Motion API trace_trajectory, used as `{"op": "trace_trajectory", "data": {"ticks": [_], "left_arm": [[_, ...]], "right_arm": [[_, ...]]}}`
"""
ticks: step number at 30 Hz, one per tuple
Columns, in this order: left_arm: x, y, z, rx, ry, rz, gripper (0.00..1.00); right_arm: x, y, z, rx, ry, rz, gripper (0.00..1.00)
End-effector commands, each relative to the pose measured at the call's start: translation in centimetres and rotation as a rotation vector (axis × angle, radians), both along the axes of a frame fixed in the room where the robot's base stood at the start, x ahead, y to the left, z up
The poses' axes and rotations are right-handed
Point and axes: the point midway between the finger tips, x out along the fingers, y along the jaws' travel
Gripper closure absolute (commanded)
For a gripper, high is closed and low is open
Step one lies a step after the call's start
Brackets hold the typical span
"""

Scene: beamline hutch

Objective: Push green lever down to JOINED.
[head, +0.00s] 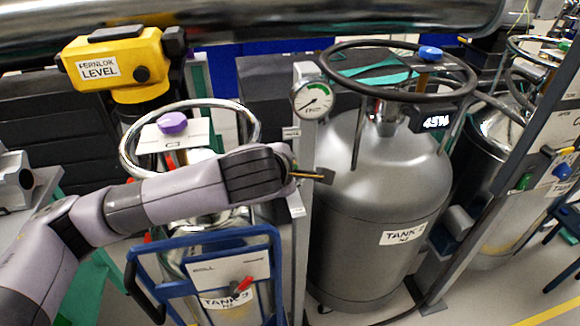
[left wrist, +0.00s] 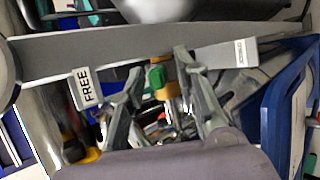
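The green lever (left wrist: 157,78) shows in the left wrist view as a small green end beside a brass piece (left wrist: 167,92). It sits between a FREE label (left wrist: 85,88) on the left and a second label (left wrist: 240,53), too small to read, on the right. My left gripper (left wrist: 160,68) is open, with a finger on either side of the lever; contact cannot be told. In the head view my left gripper (head: 288,168) is at the grey gauge post (head: 307,130), where a brass stem (head: 310,175) sticks out past it. The green end is hidden there. My right gripper is out of view.
A blue cart frame (head: 205,245) stands below my left forearm. Grey TANK 2 (head: 375,210) stands right of the post, under a ring rail (head: 330,68). A tank with a purple knob (head: 172,122) is behind my arm. A yellow level (head: 118,65) is upper left.

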Motion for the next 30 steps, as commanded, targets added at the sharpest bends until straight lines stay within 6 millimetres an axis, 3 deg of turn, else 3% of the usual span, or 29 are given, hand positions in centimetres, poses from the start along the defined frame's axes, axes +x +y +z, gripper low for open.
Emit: {"op": "trace_trajectory", "data": {"ticks": [11,24,30], "left_arm": [[-0.6,0.1,0.6,-0.001,-0.002,0.000,0.70],[-7.4,1.4,5.9,0.000,-0.004,-0.003,0.70],[-9.0,1.7,7.1,-0.001,-0.001,0.000,0.70]], "right_arm": [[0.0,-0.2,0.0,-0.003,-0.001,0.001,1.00],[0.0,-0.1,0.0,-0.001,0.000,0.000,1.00],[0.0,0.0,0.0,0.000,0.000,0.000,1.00]]}}
